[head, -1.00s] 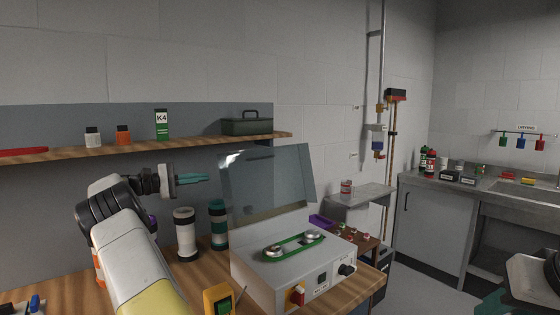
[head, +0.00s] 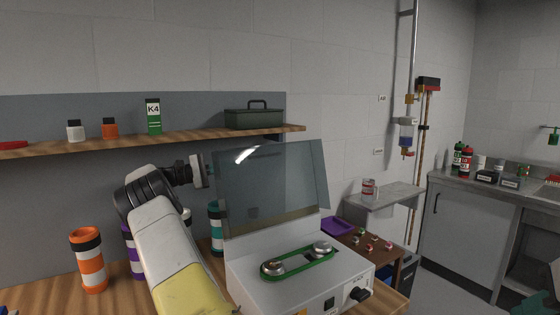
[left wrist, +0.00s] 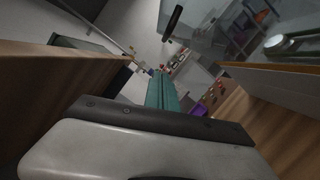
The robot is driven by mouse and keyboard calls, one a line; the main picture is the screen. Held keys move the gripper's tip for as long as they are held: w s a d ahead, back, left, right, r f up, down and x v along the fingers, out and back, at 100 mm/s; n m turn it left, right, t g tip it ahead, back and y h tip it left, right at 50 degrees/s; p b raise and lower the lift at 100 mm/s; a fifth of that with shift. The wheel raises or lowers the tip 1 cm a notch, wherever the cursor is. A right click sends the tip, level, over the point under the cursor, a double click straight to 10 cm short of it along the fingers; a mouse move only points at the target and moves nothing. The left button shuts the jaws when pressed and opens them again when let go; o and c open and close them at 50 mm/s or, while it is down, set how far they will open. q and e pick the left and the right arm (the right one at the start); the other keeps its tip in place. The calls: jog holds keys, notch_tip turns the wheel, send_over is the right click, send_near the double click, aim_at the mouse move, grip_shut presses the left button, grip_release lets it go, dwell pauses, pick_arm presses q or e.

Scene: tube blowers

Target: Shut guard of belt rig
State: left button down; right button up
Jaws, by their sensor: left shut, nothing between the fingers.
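The belt rig (head: 255,287) is a pale box on the bench with a green belt (head: 300,264) around two metal pulleys. Its clear guard (head: 270,185) stands raised, leaning back, over the rear of the box. My left gripper (head: 211,168) is at the guard's left edge; its fingers are mostly hidden in the head view. In the left wrist view its teal fingers (left wrist: 162,92) are together and empty. I cannot tell whether they touch the guard. A bit of my right gripper (head: 553,277) shows at the right edge; its fingers are unclear.
A wooden shelf (head: 190,138) with a green toolbox (head: 254,117) and small containers runs above the bench. An orange-white canister (head: 88,262), a purple one (head: 132,255) and a teal one (head: 216,230) stand left of the rig. A purple tray (head: 337,227) is to its right.

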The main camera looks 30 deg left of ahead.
aim_at(249, 160)
pick_arm(q)
jog(key=d, duration=0.2)
jog(key=w+d+r, duration=0.1)
jog(key=d, duration=0.1)
jog(key=w+d+r, duration=0.1)
jog(key=d, duration=0.1)
jog(key=shift+d+r, duration=0.2)
jog(key=shift+d+r, duration=0.1)
jog(key=shift+d, duration=0.05)
